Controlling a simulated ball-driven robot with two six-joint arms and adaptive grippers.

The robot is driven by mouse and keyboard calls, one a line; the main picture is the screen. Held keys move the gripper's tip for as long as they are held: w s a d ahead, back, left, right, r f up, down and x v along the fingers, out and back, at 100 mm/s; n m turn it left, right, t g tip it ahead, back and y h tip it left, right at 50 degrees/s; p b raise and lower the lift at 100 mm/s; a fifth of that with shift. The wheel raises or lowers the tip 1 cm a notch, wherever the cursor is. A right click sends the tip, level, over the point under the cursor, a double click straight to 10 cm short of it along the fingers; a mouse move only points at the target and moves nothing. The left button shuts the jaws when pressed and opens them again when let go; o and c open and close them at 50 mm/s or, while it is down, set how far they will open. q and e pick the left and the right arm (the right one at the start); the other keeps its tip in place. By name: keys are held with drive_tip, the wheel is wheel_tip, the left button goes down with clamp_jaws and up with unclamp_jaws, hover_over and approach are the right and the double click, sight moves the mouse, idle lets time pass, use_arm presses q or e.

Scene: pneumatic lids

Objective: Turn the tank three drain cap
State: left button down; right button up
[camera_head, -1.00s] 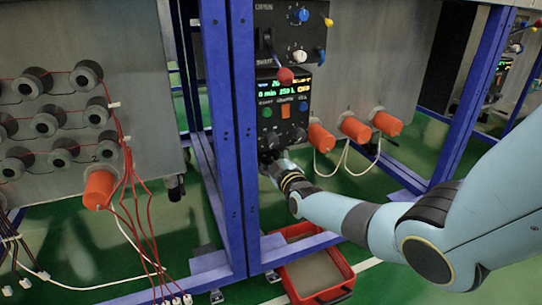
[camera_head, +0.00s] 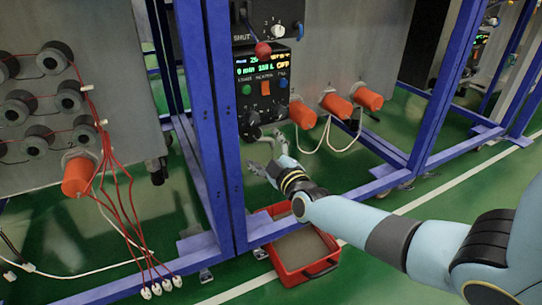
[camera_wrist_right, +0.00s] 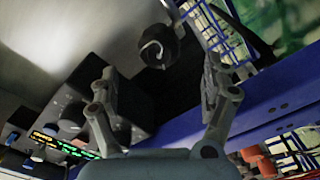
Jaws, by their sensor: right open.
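My right gripper (camera_head: 266,157) is open and empty, just below the black control panel between the blue frame posts. In the right wrist view its two fingers (camera_wrist_right: 160,100) are spread apart. A dark round cap or knob (camera_wrist_right: 154,50) with a pale mark shows beyond and between the fingertips, apart from them. I cannot tell for sure whether it is the drain cap of tank three. The grey tank (camera_head: 345,50) right of the panel has three orange plugs, one of them (camera_head: 303,113) nearest the panel. No number three is readable. My left gripper is out of view.
The control panel (camera_head: 262,85) has knobs, buttons and a red-tipped lever (camera_head: 263,49). A blue post (camera_head: 215,130) stands close left of my right gripper. A red tray (camera_head: 300,255) lies below on the green floor. Wires hang from the left tank (camera_head: 110,60).

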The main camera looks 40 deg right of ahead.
drive_tip(key=shift+v, duration=1.65)
